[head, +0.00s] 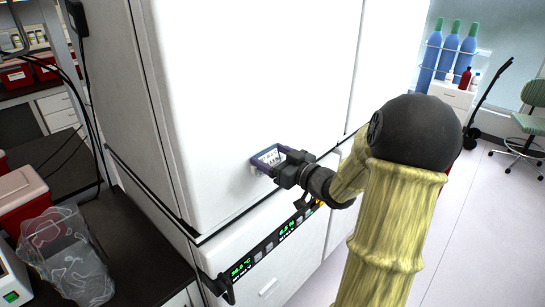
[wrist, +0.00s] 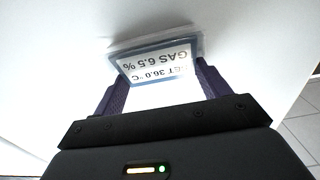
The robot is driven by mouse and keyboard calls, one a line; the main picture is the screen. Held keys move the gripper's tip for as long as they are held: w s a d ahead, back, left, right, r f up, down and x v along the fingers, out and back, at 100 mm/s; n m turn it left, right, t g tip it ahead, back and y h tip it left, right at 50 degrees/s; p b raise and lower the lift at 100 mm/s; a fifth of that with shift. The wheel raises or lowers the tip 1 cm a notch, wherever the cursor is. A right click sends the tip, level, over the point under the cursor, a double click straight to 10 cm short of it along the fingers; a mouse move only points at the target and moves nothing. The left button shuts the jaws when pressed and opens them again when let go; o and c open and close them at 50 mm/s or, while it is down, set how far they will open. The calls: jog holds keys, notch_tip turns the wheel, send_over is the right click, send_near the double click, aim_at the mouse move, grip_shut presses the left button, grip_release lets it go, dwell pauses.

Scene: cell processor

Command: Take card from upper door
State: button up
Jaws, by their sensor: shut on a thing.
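The card (head: 270,157) is a small white label with a blue edge on the white upper door (head: 255,75). In the wrist view the card (wrist: 158,64) shows upside-down printed text, including "GAS 6.5 %". My gripper (head: 272,161) is shut on the card, with a dark purple finger at each side of it. The wrist view shows my gripper (wrist: 158,82) with the card between its fingertips. The card is at or very close to the door face; I cannot tell whether it still touches.
Below the door is a panel with a lit green display (head: 262,252). A dark counter at left holds a red box (head: 22,195) and a clear plastic bag (head: 65,255). Blue gas cylinders (head: 448,50) stand at the back right.

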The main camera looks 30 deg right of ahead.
aim_at(263, 140)
jog(key=shift+w+a+r+p, duration=0.1)
jog(key=shift+a+r+p, duration=0.05)
jog(key=shift+r+p, duration=0.3)
jog(key=shift+r, duration=0.2)
jog(key=shift+r+p, duration=1.2)
jog(key=shift+r, duration=0.1)
jog(key=shift+f, duration=0.1)
